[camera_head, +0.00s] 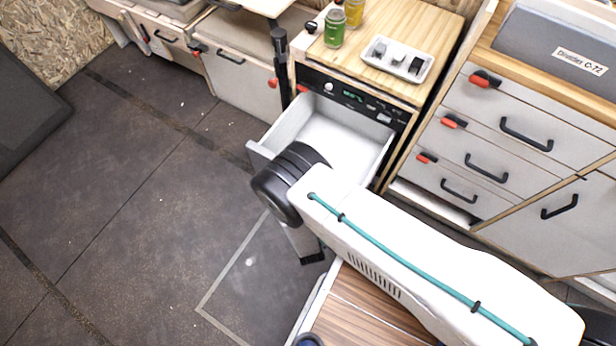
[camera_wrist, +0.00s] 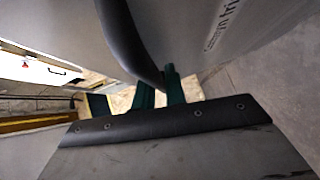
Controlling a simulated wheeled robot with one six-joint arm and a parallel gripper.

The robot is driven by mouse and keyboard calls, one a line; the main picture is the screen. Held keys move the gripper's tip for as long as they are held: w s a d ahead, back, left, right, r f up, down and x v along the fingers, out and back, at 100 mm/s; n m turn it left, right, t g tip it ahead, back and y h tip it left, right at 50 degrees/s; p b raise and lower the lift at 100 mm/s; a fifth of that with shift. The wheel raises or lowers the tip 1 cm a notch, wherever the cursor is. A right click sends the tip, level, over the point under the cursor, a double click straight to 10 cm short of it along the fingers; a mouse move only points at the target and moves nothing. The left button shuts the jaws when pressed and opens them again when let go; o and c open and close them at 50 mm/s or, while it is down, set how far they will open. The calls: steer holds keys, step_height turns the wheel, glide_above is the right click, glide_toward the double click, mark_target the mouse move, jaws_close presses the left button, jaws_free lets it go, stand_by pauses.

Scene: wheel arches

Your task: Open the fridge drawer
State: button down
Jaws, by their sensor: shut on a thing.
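The fridge drawer stands pulled out below the black control panel (camera_head: 350,97) in the head view. Its white inside (camera_head: 345,135) is visible and looks empty, and its grey left wall (camera_head: 285,124) shows. My arm hides much of its front. In the wrist view, a dark strip (camera_wrist: 222,111) with screws runs along the edge of a grey panel (camera_wrist: 190,152), which looks like the drawer front. My gripper (camera_wrist: 160,95) has its green fingers close together at that strip, shut on it. In the head view my gripper is mostly hidden behind my arm.
A wooden counter (camera_head: 435,40) above the drawer holds a green jar (camera_head: 334,28) and a white tray (camera_head: 397,60). Cabinets with black handles (camera_head: 526,134) stand to the right. The dark floor (camera_head: 110,190) on the left is clear.

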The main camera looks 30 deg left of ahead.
steer(key=shift+s+a, duration=0.1)
steer(key=shift+s, duration=1)
steer(key=c, duration=1.5)
jaws_free()
steer(key=shift+a, duration=0.1)
steer(key=shift+o, duration=0.2)
